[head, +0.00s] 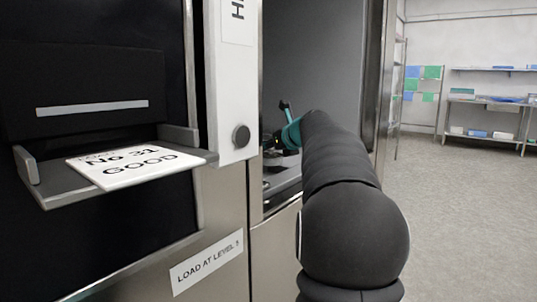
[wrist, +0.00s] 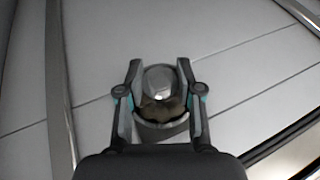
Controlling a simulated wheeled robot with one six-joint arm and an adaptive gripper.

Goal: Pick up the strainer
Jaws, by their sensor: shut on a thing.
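A small round metallic thing, which looks like the strainer (wrist: 160,78), sits between the fingers in the wrist view. Its far part is shiny grey and a brownish area shows nearer to me. My gripper (wrist: 160,66) is shut on it, with one finger on each side. Pale grey panels with dark seams lie behind it. In the head view my arm reaches into the open bay of the steel machine, and my gripper (head: 272,142) is small, dark and partly hidden by my own arm. I cannot make out the strainer there.
The bay has a steel frame (head: 376,90) close to my arm's right side. At left, a white card (head: 130,165) lies on a grey tray below a dark slot. Open floor (head: 455,200) and shelves with bins (head: 490,118) are at right.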

